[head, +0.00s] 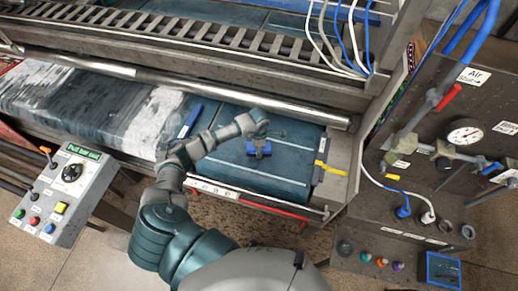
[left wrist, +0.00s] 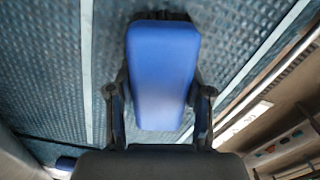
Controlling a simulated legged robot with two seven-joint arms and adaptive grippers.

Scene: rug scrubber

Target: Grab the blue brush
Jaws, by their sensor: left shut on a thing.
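The blue brush (left wrist: 162,70) is a rounded blue block between the two dark fingers of my left gripper (left wrist: 158,110) in the left wrist view. In the head view the blue brush (head: 252,150) is small and partly covered by my left gripper (head: 260,147), over the dark blue rug on the right part of the machine bed. My left gripper is shut on the brush, with a finger at each side. I cannot tell whether the brush still touches the rug. My right gripper is in neither view.
White foam covers the rug (head: 90,110) further left. A metal roller (head: 230,102) runs behind. A control box (head: 65,195) stands left, and a panel with a gauge (head: 465,135) and hoses stands right.

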